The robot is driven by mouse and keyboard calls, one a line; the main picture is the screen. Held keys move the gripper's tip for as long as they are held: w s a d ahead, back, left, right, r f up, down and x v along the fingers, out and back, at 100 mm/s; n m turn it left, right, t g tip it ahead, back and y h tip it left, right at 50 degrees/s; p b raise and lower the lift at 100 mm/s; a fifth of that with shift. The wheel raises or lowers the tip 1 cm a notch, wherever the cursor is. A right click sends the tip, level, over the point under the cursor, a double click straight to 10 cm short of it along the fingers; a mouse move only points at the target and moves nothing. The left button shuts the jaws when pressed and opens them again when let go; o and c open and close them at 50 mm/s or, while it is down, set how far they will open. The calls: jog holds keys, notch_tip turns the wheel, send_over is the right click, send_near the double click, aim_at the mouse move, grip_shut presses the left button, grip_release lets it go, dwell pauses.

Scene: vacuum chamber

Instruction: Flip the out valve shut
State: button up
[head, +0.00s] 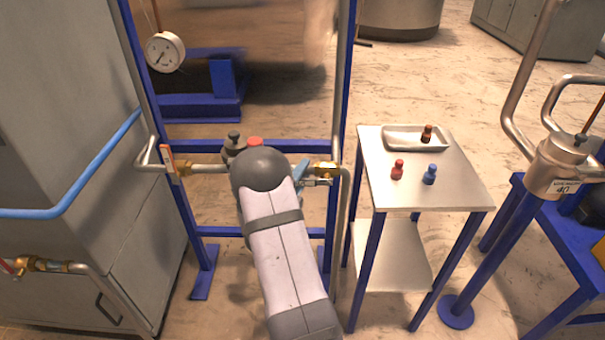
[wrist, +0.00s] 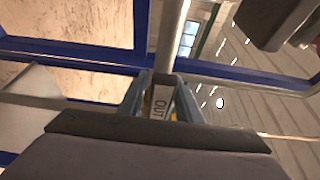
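In the wrist view a narrow plate lettered OUT (wrist: 159,104), the out valve's lever label, lies between the two fingers of my gripper (wrist: 161,82). The fingers stand apart, one on each side of it. Slivers of yellow show beside the plate, so I see no firm contact. In the head view my grey and white arm hides most of the gripper; a blue finger (head: 301,171) shows beside the brass valve fitting (head: 325,169) at the right end of the pipe. The lever's full angle is hidden.
Blue frame posts (head: 345,75) stand close around. A pressure gauge (head: 165,52) hangs upper left. A small table (head: 445,185) at right bears a tray (head: 397,144) and small red and blue bottles.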

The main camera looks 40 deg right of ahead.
grip_shut()
jog(key=shift+r, duration=0.15)
jog(key=s+d+r+m+y+b, duration=0.1)
jog(key=r+m+b, duration=0.1)
jog(key=m+b, duration=0.1)
jog(key=s+d+r+m+y+b, duration=0.1)
jog(key=m+y+b, duration=0.1)
jog(key=m+b, duration=0.2)
jog(key=s+d+r+m+t+y+b, duration=0.1)
jog(key=r+m+y+b, duration=0.1)
jog(key=b, duration=0.4)
jog(key=shift+s+d+r+m, duration=0.1)
jog(key=shift+r+m, duration=0.2)
jog(key=shift+m, duration=0.4)
jog(key=b, duration=0.1)
jog(key=s+d+m+t+y+b, duration=0.1)
jog(key=shift+r+m+b, duration=0.3)
jog(key=shift+b, duration=0.1)
jog(key=shift+s+d+r+m+t+y+b, duration=0.2)
jog(key=shift+s+d+m+t+y+b, duration=0.15)
jog(key=shift+m+y+b, duration=0.3)
jog(key=shift+s, duration=0.1)
